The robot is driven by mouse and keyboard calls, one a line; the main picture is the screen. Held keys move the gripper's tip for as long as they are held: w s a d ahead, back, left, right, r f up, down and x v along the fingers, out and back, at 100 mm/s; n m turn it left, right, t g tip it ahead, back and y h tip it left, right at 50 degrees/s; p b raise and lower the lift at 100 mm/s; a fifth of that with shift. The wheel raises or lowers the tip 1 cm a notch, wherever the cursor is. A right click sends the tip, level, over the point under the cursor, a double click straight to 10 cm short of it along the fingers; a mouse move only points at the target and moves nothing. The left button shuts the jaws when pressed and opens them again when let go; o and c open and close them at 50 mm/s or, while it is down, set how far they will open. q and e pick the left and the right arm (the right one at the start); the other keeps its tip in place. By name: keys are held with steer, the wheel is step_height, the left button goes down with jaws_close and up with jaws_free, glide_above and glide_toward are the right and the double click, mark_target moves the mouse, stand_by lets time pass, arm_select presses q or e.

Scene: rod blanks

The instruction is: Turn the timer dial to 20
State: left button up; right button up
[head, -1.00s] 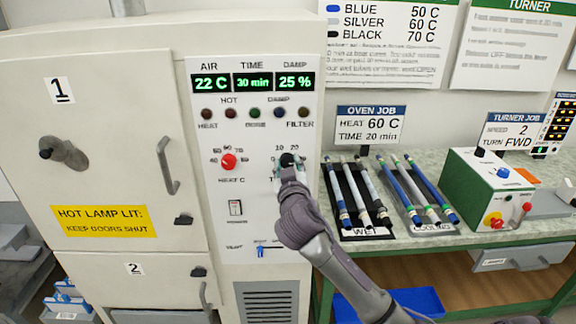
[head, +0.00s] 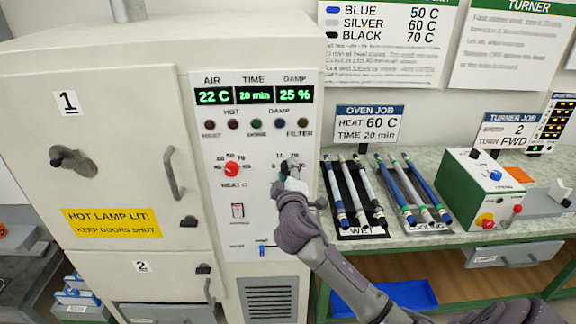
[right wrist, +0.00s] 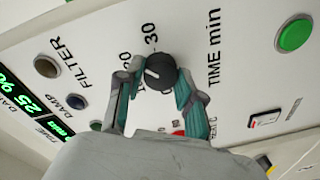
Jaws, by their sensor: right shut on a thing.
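The timer dial (right wrist: 160,73) is a black knob with a white pointer line, beside the TIME min label in the right wrist view. My right gripper (right wrist: 158,88) is shut on it, with one green-padded finger on each side. In the head view my right gripper (head: 289,176) covers most of the dial at the panel. The time display (head: 254,96) reads 20 min. The oven job sign (head: 369,124) says HEAT 60 C and TIME 20 min. My left gripper does not show.
The red heat dial (head: 231,169) sits left of the timer dial. A rocker switch (head: 237,210) and a blue slider (head: 262,250) are below. Racks of rods (head: 360,231) and a green turner box (head: 468,185) stand on the bench at right.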

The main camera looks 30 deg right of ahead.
steer(key=shift+n+p, duration=0.9)
steer(key=shift+n, duration=0.5)
steer(key=o, duration=1.2)
steer(key=shift+c, duration=0.2)
steer(key=v, duration=1.2)
steer(key=shift+w+a, duration=0.1)
